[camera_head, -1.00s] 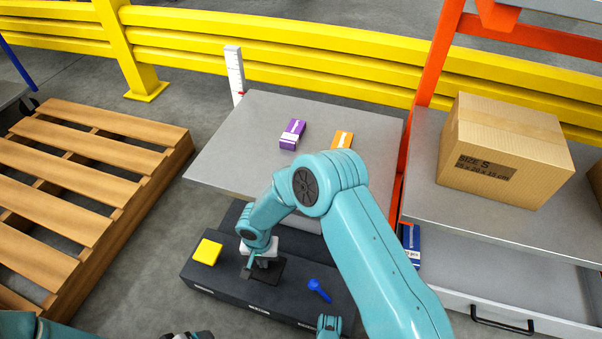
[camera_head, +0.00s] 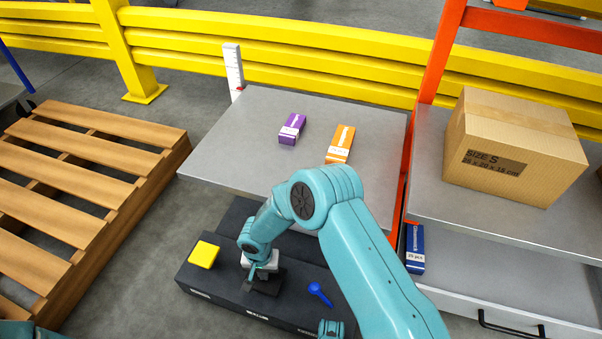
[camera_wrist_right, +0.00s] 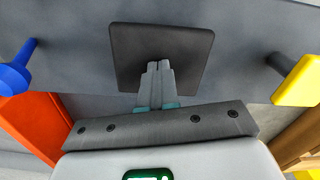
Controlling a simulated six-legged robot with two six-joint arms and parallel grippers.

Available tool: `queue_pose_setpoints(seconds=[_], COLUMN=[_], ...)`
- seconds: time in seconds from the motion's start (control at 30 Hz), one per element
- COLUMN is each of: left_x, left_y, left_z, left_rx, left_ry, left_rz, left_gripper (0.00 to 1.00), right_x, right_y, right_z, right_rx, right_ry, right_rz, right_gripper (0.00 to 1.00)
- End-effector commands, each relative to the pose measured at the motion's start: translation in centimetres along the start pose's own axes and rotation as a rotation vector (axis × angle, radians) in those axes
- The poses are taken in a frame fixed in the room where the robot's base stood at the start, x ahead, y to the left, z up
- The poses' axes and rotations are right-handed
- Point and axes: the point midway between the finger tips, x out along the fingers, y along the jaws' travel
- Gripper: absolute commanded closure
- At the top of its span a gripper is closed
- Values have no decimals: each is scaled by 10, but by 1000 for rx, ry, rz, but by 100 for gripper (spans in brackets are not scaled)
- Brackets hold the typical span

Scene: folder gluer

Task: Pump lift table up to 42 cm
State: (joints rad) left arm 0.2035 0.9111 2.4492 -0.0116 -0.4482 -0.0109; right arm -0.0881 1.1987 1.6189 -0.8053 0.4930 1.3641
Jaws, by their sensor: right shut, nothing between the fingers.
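The lift table's grey top (camera_head: 225,140) stands raised beside a white scale (camera_head: 234,68) with a small red mark near the table's back edge. Its dark base (camera_head: 225,285) carries a black pedal plate (camera_head: 268,284), a yellow pedal (camera_head: 204,254) and a blue lever (camera_head: 318,292). My right gripper (camera_head: 249,284) is shut and empty, pointing down at the black pedal. In the right wrist view its closed fingertips (camera_wrist_right: 159,67) lie over the black pedal (camera_wrist_right: 190,50); contact seems likely. The scale's numbers are too small to read. My left gripper is out of view.
A purple box (camera_head: 292,129) and an orange box (camera_head: 341,143) lie on the table top. A wooden pallet (camera_head: 90,180) is at left, a yellow barrier (camera_head: 300,65) behind. At right, an orange-framed bench (camera_head: 425,190) holds a cardboard box (camera_head: 512,150).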

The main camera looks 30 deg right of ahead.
Motion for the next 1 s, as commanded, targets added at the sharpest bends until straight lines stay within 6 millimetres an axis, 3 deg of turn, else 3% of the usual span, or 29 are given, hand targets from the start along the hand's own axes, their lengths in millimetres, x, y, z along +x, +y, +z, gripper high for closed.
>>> queue_pose_setpoints(seconds=[0.5,1.0], left_x=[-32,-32], left_y=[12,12], left_z=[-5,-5], left_rx=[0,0], left_ry=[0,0], left_rz=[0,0], left_gripper=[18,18], right_x=[-68,-71], right_y=[0,0], right_z=[-1,0], right_rx=[0,0], right_ry=[2,1], right_rz=[-1,0], right_gripper=[100,100])
